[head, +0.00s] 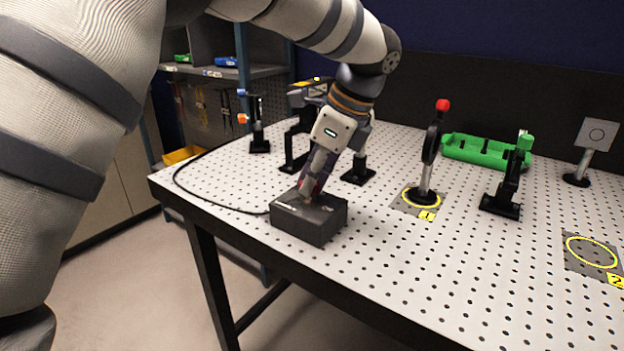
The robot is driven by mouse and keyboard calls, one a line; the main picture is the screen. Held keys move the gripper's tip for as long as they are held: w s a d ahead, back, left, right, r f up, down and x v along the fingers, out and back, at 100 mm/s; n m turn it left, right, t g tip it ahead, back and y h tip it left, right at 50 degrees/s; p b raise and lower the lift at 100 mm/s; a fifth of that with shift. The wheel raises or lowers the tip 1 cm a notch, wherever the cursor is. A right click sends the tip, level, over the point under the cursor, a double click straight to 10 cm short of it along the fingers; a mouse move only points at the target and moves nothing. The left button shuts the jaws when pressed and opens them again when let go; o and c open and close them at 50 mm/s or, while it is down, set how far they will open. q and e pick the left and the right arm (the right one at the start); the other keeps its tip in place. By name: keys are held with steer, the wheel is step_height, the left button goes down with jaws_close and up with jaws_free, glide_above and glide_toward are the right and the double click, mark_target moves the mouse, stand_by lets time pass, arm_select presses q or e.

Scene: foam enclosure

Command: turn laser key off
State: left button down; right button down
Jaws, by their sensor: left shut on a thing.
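A dark grey box (308,219), the one the laser key would sit on, stands near the left front edge of the perforated table. A black cable runs from its left side. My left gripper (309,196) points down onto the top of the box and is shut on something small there. The key itself is hidden by the fingers, so its turn position cannot be seen. A small light mark shows on the box top to the left of the fingers. My right gripper is not in view.
On the perforated table (400,270) stand a red-tipped post (432,150) in yellow ring 1, a green-tipped mount (512,175), a green tray (485,150) and a target plate (597,135). Yellow ring 2 (592,252) is empty. Black mounts stand behind my gripper.

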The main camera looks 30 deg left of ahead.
arm_select(q)
steer(key=n, duration=0.2)
steer(key=n+g, duration=0.1)
steer(key=shift+w+f+n+b, duration=0.15)
steer(key=shift+n+b, duration=0.15)
steer(key=shift+n, duration=0.1)
steer(key=n+g, duration=0.1)
steer(key=n, duration=0.1)
steer(key=n+h+b, duration=0.1)
steer(key=n, duration=0.1)
steer(key=shift+a+n+g+h, duration=0.1)
steer(key=shift+n+g+h, duration=0.2)
steer(key=shift+g, duration=0.1)
steer(key=n+h, duration=0.1)
steer(key=n, duration=0.2)
steer(key=shift+a+g, duration=0.1)
steer(key=shift+g, duration=0.3)
steer(key=shift+n+h+b, duration=0.35)
steer(key=shift+n+h, duration=0.35)
steer(key=shift+n, duration=0.9)
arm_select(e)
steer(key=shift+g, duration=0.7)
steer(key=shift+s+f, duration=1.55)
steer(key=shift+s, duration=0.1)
arm_select(q)
steer(key=c, duration=1.7)
jaws_free()
